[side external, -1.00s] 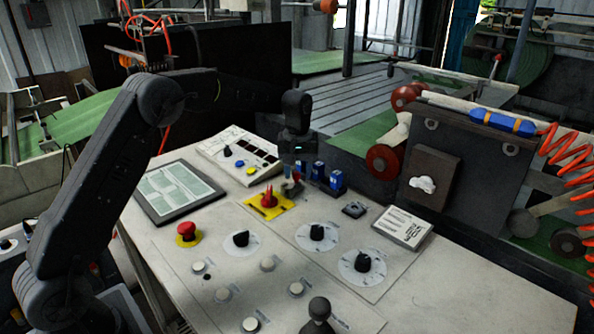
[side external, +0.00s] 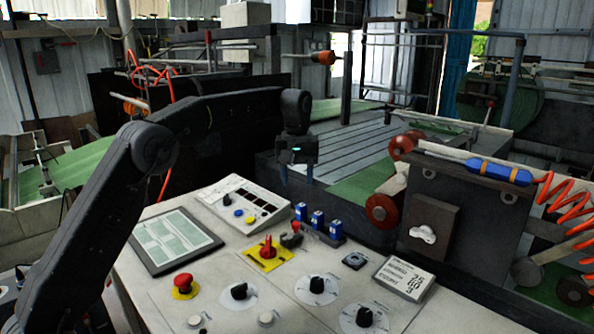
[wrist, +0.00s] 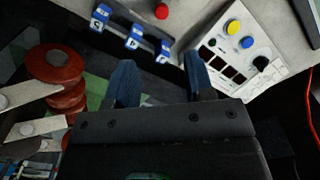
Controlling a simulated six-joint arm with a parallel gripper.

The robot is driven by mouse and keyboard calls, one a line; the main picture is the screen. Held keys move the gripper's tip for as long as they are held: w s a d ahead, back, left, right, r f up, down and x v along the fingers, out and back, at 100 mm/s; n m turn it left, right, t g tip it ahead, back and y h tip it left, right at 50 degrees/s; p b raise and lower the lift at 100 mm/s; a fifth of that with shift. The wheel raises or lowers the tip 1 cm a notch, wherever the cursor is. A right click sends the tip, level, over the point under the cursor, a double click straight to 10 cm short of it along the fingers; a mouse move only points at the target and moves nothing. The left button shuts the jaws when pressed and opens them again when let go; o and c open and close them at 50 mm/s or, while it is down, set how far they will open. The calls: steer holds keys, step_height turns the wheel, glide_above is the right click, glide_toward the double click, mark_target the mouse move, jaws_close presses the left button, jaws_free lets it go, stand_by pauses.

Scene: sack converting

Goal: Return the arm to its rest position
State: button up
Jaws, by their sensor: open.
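My gripper (side external: 297,176) hangs in the air above the back edge of the control panel (side external: 215,293), with its fingers pointing down. In the wrist view its two blue fingers (wrist: 160,75) are spread apart with nothing between them. My arm stretches from the left across the back of the panel. A row of blue switches (side external: 318,219) stands on the panel below and to the right of the fingers, apart from them. A small lever with a red knob (side external: 296,227) is beside the row; the knob also shows in the wrist view (wrist: 161,11).
The panel also carries a red rotary switch (side external: 267,248) on a yellow plate, a red mushroom button (side external: 183,281), a tablet-like screen (side external: 174,240) and a button box (side external: 240,204). Red rollers (side external: 382,210) stand to the right. Open air surrounds the gripper.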

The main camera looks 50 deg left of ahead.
steer(key=shift+r, duration=0.9)
steer(key=s+d+r+m+t, duration=0.2)
steer(key=s+d+r, duration=0.1)
steer(key=s, duration=0.6)
steer(key=s+d+r+m+t, duration=0.1)
steer(key=s+d+r+m, duration=0.2)
steer(key=s, duration=0.5)
steer(key=s+d+f+m+t, duration=0.1)
steer(key=s+f, duration=0.3)
steer(key=s, duration=0.4)
steer(key=s+d+f+m+t, duration=0.1)
steer(key=s+d+f+m, duration=0.1)
steer(key=s+f, duration=0.3)
steer(key=s+m, duration=0.1)
steer(key=s, duration=0.3)
steer(key=shift+t, duration=0.3)
steer(key=shift+w, duration=0.1)
steer(key=shift+c, duration=0.5)
